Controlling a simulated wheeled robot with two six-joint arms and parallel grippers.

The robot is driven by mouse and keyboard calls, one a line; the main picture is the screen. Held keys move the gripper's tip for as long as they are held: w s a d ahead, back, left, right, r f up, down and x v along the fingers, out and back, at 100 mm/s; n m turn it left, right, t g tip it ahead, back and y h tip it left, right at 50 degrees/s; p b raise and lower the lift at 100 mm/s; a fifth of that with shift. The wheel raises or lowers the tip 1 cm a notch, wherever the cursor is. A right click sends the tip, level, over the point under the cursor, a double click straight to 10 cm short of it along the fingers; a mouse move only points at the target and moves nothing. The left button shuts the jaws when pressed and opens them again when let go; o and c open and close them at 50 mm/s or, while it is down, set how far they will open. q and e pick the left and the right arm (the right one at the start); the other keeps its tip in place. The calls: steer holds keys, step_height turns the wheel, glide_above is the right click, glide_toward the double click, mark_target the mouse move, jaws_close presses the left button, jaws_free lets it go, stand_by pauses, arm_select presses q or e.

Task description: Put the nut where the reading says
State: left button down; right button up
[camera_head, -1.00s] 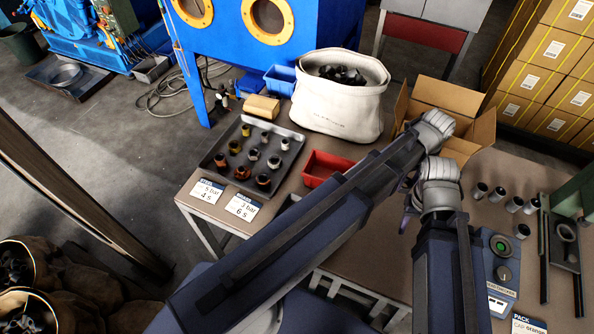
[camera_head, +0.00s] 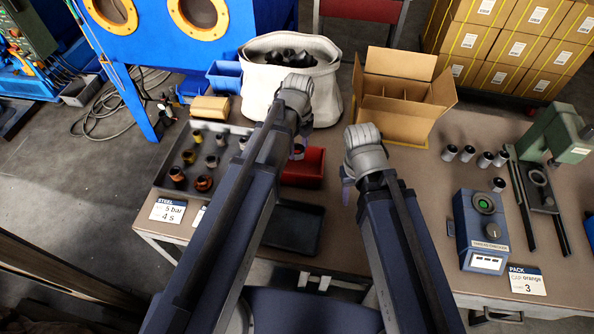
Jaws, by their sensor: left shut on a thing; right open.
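My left gripper (camera_head: 298,151) is beside the red bin (camera_head: 306,168) and the white bucket. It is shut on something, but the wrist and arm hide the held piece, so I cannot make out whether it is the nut. My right gripper (camera_head: 347,192) is open over the middle of the table, its fingers mostly hidden by its wrist. A blue thread checker (camera_head: 482,230) with a green button and a small white display stands at the right; its reading is too small to make out. An open divided carton (camera_head: 397,119) stands behind my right gripper.
A grey tray (camera_head: 160,185) of metal and brass fittings lies at left. A black tray (camera_head: 292,228) shows between my arms. A white bucket (camera_head: 289,88) stands behind. Several cylinders and a green press (camera_head: 556,135) are at right. Cards read "STEEL" (camera_head: 168,211) and "PACK" (camera_head: 527,281).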

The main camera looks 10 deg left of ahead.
arm_select(q)
steer(key=shift+f+b, duration=4.5)
steer(key=shift+f, duration=0.3)
arm_select(e)
steer(key=shift+f, duration=4.8)
arm_select(q)
steer(key=shift+f, duration=0.1)
steer(key=shift+f+b, duration=0.25)
steer(key=shift+b, duration=0.1)
arm_select(e)
steer(key=shift+f, duration=0.35)
arm_select(q)
steer(key=shift+c, duration=1)
jaws_free()
steer(key=shift+r, duration=0.1)
arm_select(e)
steer(key=shift+r, duration=0.1)
